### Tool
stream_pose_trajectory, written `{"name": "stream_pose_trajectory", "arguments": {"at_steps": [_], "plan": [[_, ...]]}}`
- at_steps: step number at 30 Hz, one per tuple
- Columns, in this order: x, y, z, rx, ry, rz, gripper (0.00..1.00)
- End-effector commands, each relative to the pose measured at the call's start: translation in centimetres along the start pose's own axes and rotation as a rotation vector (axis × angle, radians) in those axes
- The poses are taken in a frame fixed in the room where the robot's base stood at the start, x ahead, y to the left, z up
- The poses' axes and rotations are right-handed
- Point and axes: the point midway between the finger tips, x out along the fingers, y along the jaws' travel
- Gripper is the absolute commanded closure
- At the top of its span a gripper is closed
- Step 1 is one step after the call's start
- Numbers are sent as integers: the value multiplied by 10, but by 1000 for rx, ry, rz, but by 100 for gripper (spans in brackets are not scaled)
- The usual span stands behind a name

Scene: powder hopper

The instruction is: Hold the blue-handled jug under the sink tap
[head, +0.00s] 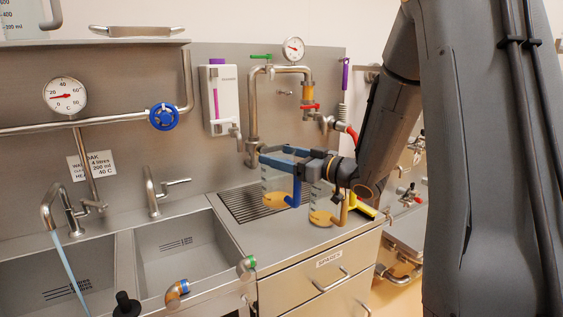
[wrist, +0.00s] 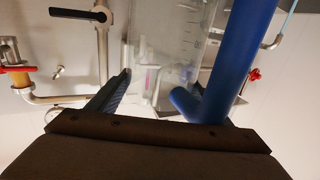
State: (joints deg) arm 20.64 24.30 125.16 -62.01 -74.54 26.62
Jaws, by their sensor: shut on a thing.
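The blue-handled jug (head: 274,181) is clear, with something orange-yellow at its bottom. It is upright at the right of the slotted drain grate; I cannot tell whether it touches the counter. My gripper (head: 287,158) is shut on its blue handle, partly hidden by the jaws. In the wrist view the blue handle (wrist: 246,50) runs beside one finger, with the clear, marked jug wall (wrist: 178,40) beyond. A sink tap (head: 55,205) at the far left has a pale blue stream falling into the left basin. A second sink tap (head: 152,190) stands right of it, with no stream visible.
A yellow-handled jug (head: 322,203) stands close to the right of the held jug. Two basins (head: 180,245) lie left of the drain grate (head: 243,206). Pipes with a valve (head: 309,106) rise behind.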

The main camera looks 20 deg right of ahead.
Motion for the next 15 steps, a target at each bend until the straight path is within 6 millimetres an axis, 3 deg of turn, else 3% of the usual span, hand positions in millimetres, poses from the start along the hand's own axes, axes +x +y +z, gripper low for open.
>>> {"name": "stream_pose_trajectory", "arguments": {"at_steps": [1,15], "plan": [[-1,-1,-12,-1,2,-1,69],[-1,0,-72,-1,1,0,69]]}}
